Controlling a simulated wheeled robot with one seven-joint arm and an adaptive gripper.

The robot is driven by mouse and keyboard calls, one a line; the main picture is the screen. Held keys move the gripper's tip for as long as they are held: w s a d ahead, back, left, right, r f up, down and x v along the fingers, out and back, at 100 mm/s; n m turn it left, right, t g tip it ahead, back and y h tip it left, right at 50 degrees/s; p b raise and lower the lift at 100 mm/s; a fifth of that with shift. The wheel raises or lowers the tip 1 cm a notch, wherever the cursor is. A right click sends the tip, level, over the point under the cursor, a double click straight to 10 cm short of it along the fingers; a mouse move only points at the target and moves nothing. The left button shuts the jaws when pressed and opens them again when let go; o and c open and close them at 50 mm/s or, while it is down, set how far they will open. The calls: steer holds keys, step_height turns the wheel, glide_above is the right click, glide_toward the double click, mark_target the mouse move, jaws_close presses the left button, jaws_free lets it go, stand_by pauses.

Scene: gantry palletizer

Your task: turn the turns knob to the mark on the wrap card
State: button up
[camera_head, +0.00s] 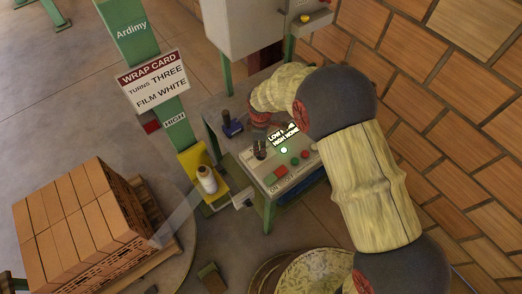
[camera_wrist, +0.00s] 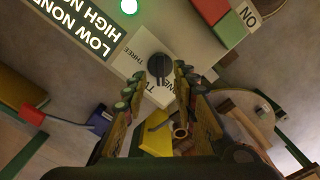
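The wrap card (camera_head: 153,82) is a white sign with a red header on a green post. It reads turns THREE, film WHITE. The turns knob (camera_wrist: 159,65) is a round black knob on a pale dial plate (camera_wrist: 126,66) of the control panel. The word THREE shows left of it in the wrist view; another mark below is partly hidden by a finger. My gripper (camera_wrist: 161,76) is open, its fingertips on either side of the knob. Contact and the knob's exact pointing direction cannot be told.
The grey control panel (camera_head: 296,178) carries a lit green lamp (camera_head: 284,150) and red and green buttons. A blue-based lever (camera_head: 231,128) stands behind it. A white spool (camera_head: 207,180) sits on a yellow bracket.

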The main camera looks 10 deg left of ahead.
steer(key=shift+f, duration=1.55)
steer(key=shift+c, duration=0.7)
jaws_close()
